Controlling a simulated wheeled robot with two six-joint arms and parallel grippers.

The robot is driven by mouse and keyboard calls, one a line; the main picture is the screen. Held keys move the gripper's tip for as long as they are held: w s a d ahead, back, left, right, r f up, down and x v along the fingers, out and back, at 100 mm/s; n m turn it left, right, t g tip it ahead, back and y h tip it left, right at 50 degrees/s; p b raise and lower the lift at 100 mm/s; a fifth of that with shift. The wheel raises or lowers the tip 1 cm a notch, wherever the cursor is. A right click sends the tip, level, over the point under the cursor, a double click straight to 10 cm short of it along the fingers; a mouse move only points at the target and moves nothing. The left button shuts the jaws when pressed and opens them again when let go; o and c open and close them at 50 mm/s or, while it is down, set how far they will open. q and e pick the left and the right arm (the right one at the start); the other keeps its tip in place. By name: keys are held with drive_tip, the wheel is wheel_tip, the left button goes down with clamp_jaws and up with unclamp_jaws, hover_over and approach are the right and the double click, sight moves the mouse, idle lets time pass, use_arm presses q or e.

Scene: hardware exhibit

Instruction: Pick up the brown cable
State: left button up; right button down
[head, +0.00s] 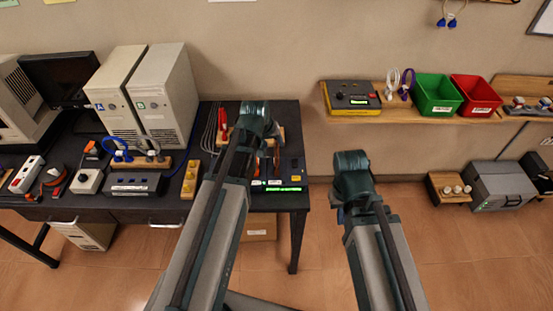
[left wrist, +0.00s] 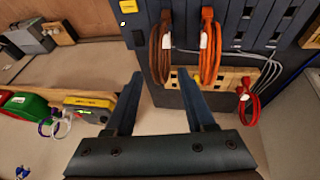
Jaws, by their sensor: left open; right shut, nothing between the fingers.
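The brown cable (left wrist: 155,62) is a coiled loop with a white tag, hanging at the rack in the left wrist view. In the head view a small part of it (head: 276,153) shows just right of my left arm. My left gripper (left wrist: 160,74) is open and empty, with its fingertips on either side of the loop in the picture. I cannot tell how far apart they are in depth. In the head view my left gripper (head: 258,117) is over the dark table's right part. My right gripper (head: 350,181) is shut and empty, right of the table.
An orange cable (left wrist: 213,50) hangs close beside the brown one, and a red cable (left wrist: 250,98) is further right. The dark table (head: 225,205) also carries computer towers (head: 163,95) and small devices. A wall shelf (head: 400,112) holds a green bin (head: 437,95) and a red bin (head: 477,95).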

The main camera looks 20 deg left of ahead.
sight(276, 148)
use_arm(q)
drive_tip(key=b+x, duration=0.4)
drive_tip(key=x, duration=0.1)
drive_tip(key=shift+s+d, duration=0.1)
drive_tip(key=shift+d, duration=0.15)
drive_tip(key=shift+c, duration=0.2)
clamp_jaws()
idle(1.0)
